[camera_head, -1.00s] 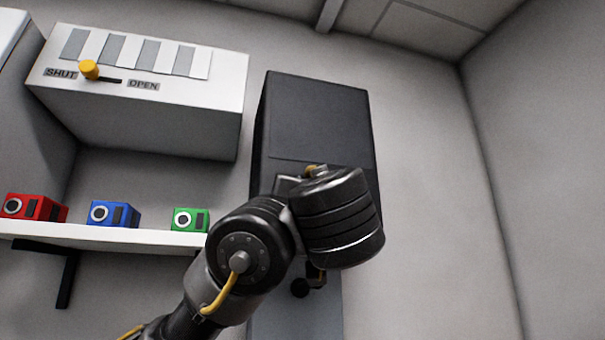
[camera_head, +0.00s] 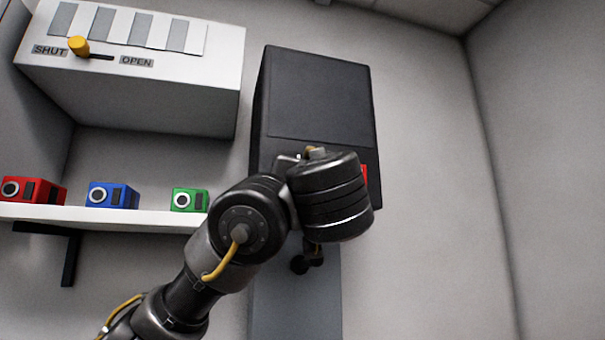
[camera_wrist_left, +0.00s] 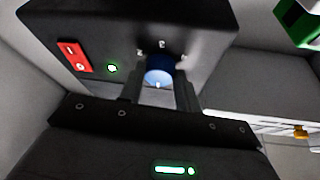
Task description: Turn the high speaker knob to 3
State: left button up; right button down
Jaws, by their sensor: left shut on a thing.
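The speaker (camera_head: 318,95) is a tall dark box on the wall in the head view. It also shows in the left wrist view (camera_wrist_left: 120,28). Its blue knob (camera_wrist_left: 158,74) sits on the panel, with small white marks around it that are too blurred to read surely. A pale mark shows on the knob; its setting cannot be told. My left gripper (camera_wrist_left: 158,84) has one finger on each side of the knob and is shut on it. In the head view my left arm hides the knob and the gripper. My right gripper is not in view.
A red rocker switch (camera_wrist_left: 76,57) and green light (camera_wrist_left: 112,69) sit beside the knob. Left of the speaker are a white SHUT/OPEN box (camera_head: 150,85) with a yellow lever (camera_head: 78,45), and a shelf (camera_head: 150,219) with red, blue and green boxes. Bare wall lies right.

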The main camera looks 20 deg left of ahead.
pick_arm(q)
jog(key=m+g, duration=0.3)
jog(key=m, duration=0.8)
jog(key=r+m+g+p, duration=0.1)
jog(key=m+g, duration=0.2)
jog(key=m, duration=0.7)
jog(key=r+m+g+h, duration=0.1)
jog(key=m+g, duration=0.3)
jog(key=m, duration=0.7)
jog(key=shift+w+d+r+m, duration=0.1)
jog(key=shift+w+d+m, duration=0.1)
jog(key=shift+d+m, duration=0.15)
dwell(0.6)
